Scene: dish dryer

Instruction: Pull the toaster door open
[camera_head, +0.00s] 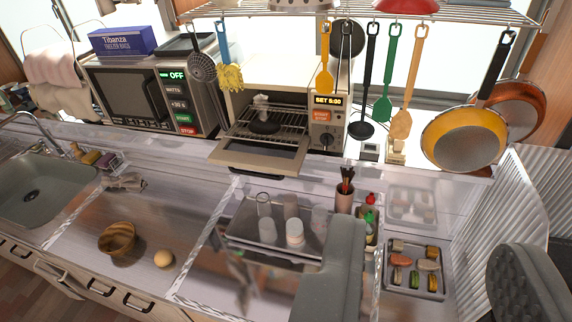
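The toaster (324,112) is a cream toaster oven at the back middle of the counter. Its control side reads "SET 5:00". Its door (258,155) is folded down at the front, open, with the wire rack inside in view. A dark item with a grey top (264,118) sits on the rack. My gripper (432,240) shows as two grey fingers at the lower right, set wide apart with nothing held between them. It is apart from the toaster door, nearer the camera and to the right.
A microwave (135,97) stands left of the toaster. Utensils and pans (465,138) hang at the right. A tray with cups (240,228), a brush holder (345,198) and a food tray (415,285) lie in front. A bowl (117,238) is at left.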

